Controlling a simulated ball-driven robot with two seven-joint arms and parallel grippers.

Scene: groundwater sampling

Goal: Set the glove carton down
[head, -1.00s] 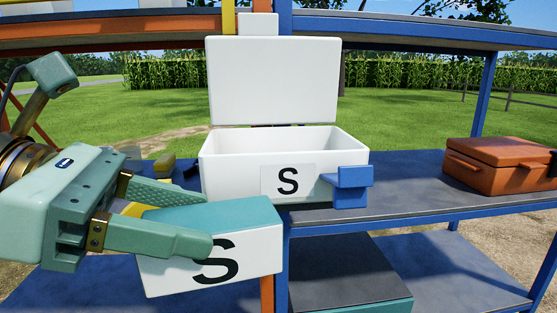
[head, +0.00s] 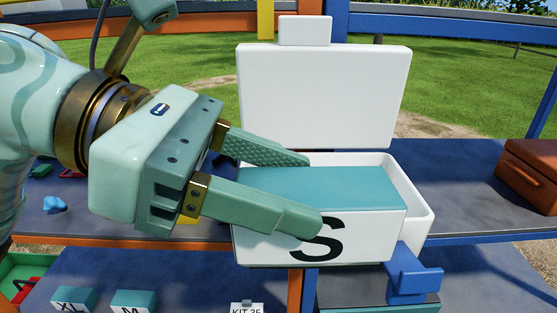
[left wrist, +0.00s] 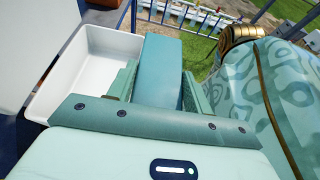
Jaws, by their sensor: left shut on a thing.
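The glove carton (head: 365,190) is a box with a teal top and a white front marked S. My left gripper (head: 306,192) is shut on it, one finger along the front face and one behind. The carton is held up in front of or partly over the white bin (head: 422,215), hiding most of its front and inside. The bin's white lid (head: 325,97) stands open behind. In the left wrist view, the carton (left wrist: 158,70) sits between the fingers, and the empty-looking bin (left wrist: 88,72) lies to its left. My right gripper is out of view.
A blue bracket (head: 412,277) sticks out at the bin's front right. Lower left, small cartons marked XL (head: 73,298) and M (head: 133,300) lie on a lower shelf. A blue crumpled item (head: 53,204) lies at left.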

